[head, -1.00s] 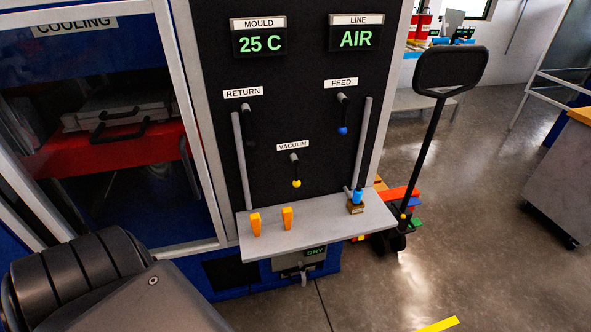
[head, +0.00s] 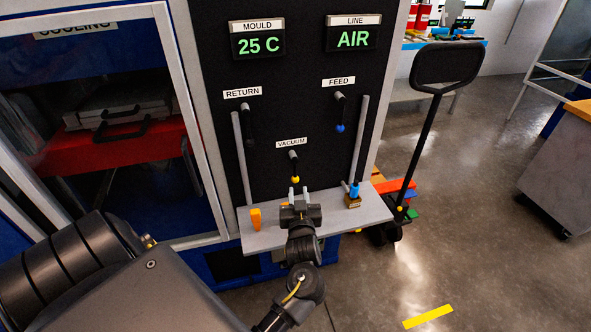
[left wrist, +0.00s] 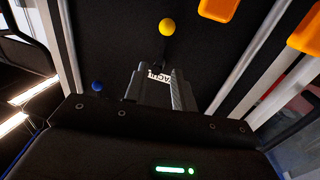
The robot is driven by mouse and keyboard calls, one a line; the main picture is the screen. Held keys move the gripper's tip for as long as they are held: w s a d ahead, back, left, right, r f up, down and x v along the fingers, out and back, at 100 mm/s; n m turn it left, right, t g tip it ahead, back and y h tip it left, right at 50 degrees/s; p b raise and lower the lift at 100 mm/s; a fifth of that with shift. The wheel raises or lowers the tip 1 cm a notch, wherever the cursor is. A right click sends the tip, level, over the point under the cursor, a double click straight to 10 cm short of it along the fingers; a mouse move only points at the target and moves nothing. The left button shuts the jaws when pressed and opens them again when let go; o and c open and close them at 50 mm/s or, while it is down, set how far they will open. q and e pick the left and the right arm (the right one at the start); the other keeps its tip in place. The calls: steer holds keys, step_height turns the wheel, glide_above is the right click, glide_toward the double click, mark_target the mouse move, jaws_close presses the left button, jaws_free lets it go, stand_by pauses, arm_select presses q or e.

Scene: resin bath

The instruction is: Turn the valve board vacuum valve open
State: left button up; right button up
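The vacuum valve (head: 293,165) is a short black lever with a yellow knob, hanging down below its VACUUM label on the black valve board (head: 265,110). In the left wrist view, which is turned upside down, its yellow knob (left wrist: 167,26) shows beyond the fingertips. My left gripper (head: 298,191) is just below the knob, over the grey shelf. In the left wrist view the two fingers (left wrist: 158,76) stand apart, with part of the VACUUM label (left wrist: 159,75) seen between them. They hold nothing. Any contact with the lever cannot be made out. My right gripper is not in view.
The grey shelf (head: 255,241) juts out under the board and carries an orange piece (head: 256,219) and a blue-topped brass fitting (head: 353,197). RETURN (head: 249,128) and FEED (head: 340,113) levers flank the valve. A pallet truck handle (head: 428,125) stands at right.

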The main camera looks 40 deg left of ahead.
mark_target(296, 171)
arm_select(q)
steer(key=x, duration=0.3)
steer(key=p+x, duration=0.1)
steer(key=x, duration=0.7)
steer(key=shift+s+a+r, duration=0.15)
steer(key=shift+r, duration=0.15)
jaws_close()
